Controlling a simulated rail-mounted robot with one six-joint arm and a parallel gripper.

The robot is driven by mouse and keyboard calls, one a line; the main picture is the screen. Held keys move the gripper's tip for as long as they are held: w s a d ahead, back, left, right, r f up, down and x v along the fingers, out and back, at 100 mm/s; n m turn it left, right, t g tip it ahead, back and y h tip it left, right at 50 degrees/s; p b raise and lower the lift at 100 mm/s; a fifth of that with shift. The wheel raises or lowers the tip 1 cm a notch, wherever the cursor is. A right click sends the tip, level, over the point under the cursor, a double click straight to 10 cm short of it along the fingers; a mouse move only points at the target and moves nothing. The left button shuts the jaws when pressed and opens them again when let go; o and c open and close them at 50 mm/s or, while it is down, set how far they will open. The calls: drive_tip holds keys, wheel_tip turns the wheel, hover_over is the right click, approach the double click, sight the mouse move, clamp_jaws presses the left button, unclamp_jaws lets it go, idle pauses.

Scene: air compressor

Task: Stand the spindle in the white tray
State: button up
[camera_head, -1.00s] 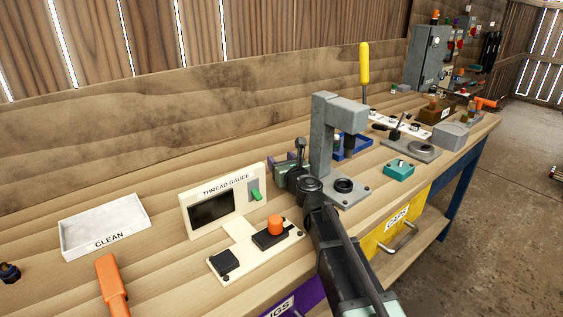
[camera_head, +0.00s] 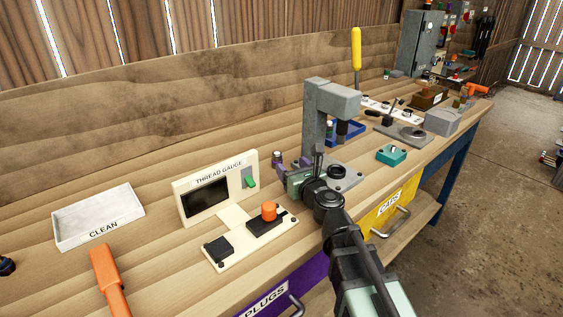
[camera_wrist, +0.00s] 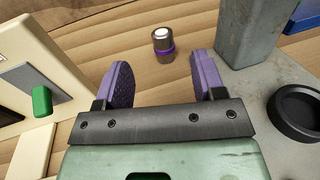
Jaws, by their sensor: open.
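A short dark cylinder with a purple band and a pale top, which looks like the spindle (camera_wrist: 163,43), stands upright on the bench in the wrist view. In the head view it shows small behind my gripper (camera_head: 290,174). In the wrist view my gripper (camera_wrist: 165,85) is open, with purple finger pads. The cylinder stands beyond the fingertips, in line with the gap between them, untouched. The white tray (camera_head: 95,212), labelled CLEAN, sits at the left of the bench in the head view and looks empty.
The thread gauge (camera_head: 215,190) stands left of my gripper, its plate carrying an orange knob (camera_head: 269,211). A grey press (camera_head: 316,115) stands close on the right. An orange handle (camera_head: 108,280) lies in front of the tray. Bare bench lies between tray and gauge.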

drive_tip(key=w+a+r+n+g+y+p, duration=0.1)
drive_tip(key=w+a+r+p, duration=0.1)
drive_tip(key=r+p, duration=0.45)
drive_tip(key=w+a+r+n+p, duration=0.2)
drive_tip(key=a+r+p, duration=0.1)
drive_tip(key=r+p, duration=0.35)
drive_tip(key=w+a+r+n+g+y+p, duration=0.1)
drive_tip(key=w+a+r+n+g+p, duration=0.25)
drive_tip(key=p, duration=0.25)
drive_tip(key=n+g+h+p, duration=0.6)
drive_tip(key=n+g+h, duration=0.5)
drive_tip(key=n, duration=0.5)
hover_over(277, 153)
drive_tip(key=f, duration=0.6)
drive_tip(key=w+f, duration=0.1)
drive_tip(key=f, duration=0.2)
drive_tip(key=shift+s+n, duration=0.3)
drive_tip(key=shift+n, duration=0.05)
wheel_tip(277, 153, down, 11)
drive_tip(key=b, duration=1.1)
drive_tip(key=shift+s+f, duration=0.1)
drive_tip(key=shift+r, duration=0.25)
clamp_jaws()
